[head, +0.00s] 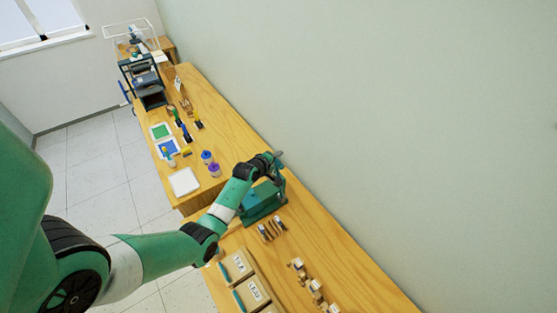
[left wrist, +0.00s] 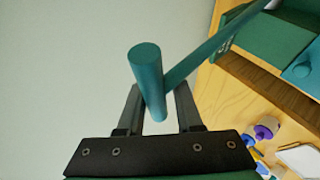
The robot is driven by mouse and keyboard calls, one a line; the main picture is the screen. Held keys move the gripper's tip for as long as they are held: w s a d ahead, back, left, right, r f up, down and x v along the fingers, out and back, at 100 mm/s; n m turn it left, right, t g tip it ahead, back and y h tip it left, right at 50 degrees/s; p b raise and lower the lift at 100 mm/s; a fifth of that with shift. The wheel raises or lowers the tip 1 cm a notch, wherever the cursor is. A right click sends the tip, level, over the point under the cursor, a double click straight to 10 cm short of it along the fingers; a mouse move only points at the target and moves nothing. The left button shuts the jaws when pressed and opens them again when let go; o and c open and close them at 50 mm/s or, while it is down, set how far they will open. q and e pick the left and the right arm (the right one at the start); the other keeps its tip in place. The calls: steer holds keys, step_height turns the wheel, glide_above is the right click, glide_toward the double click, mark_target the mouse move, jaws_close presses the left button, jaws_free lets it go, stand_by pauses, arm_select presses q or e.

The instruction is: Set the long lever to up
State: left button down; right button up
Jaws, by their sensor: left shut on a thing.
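The long lever is a teal bar with a round cross handle (left wrist: 146,62). In the left wrist view its bar (left wrist: 206,52) runs from the handle to the upper right, toward a dark green housing (left wrist: 262,40). The housing also shows in the head view as a green box (head: 260,205) on the wooden table. My left gripper (left wrist: 158,108) is shut on the lever handle, with a finger on each side. In the head view my left gripper (head: 275,158) is above the box, and my wrist hides much of the lever. My right gripper is in neither view.
Small tools (head: 271,230), cardboard boxes (head: 238,266) and several small blocks (head: 314,285) lie on the near table. Blue and purple jars (head: 214,170) and a white tray (head: 184,182) are on the far table. A bare wall (head: 400,130) stands along the right side.

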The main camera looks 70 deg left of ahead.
arm_select(q)
steer(key=shift+d+f, duration=0.55)
steer(key=shift+f, duration=0.2)
steer(key=c, duration=0.9)
jaws_free()
steer(key=shift+o, duration=0.9)
steer(key=shift+w+d, duration=0.1)
steer(key=p+v, duration=0.2)
steer(key=v, duration=0.9)
steer(key=shift+s+r+p, duration=0.2)
steer(key=shift+r+p, duration=0.2)
steer(key=shift+r, duration=0.1)
